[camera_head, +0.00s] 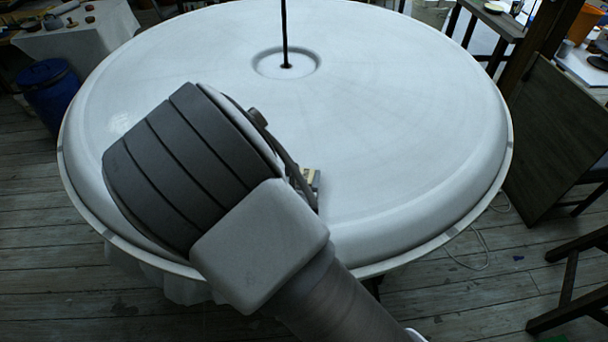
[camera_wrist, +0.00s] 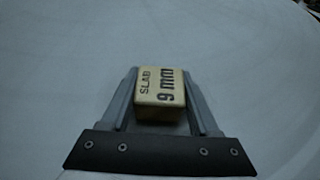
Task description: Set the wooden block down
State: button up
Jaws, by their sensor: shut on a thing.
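The wooden block (camera_wrist: 160,92) is pale yellow wood with dark lettering reading "SLAB 9 mm" in the wrist view. It sits between the two grey fingers of my gripper (camera_wrist: 160,88), which is shut on it. In the head view the block (camera_head: 311,176) shows only as a small pale patch beside my wrist, mostly hidden by my arm. It is over the large round white surface (camera_head: 400,130). I cannot tell whether the block touches that surface or hangs just above it.
The white round surface is wide and bare around the block. A dark upright rod (camera_head: 285,35) stands in a shallow ring at its middle. A raised rim runs round its edge. A blue bin (camera_head: 50,92) and a dark board (camera_head: 555,140) stand outside it.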

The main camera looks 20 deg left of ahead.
jog(key=shift+f, duration=0.1)
jog(key=o, duration=1.4)
jog(key=shift+s+r, duration=0.25)
jog(key=v, duration=1.1)
jog(key=shift+s+d+r, duration=0.1)
jog(key=shift+s+d, duration=0.05)
jog(key=shift+s, duration=0.1)
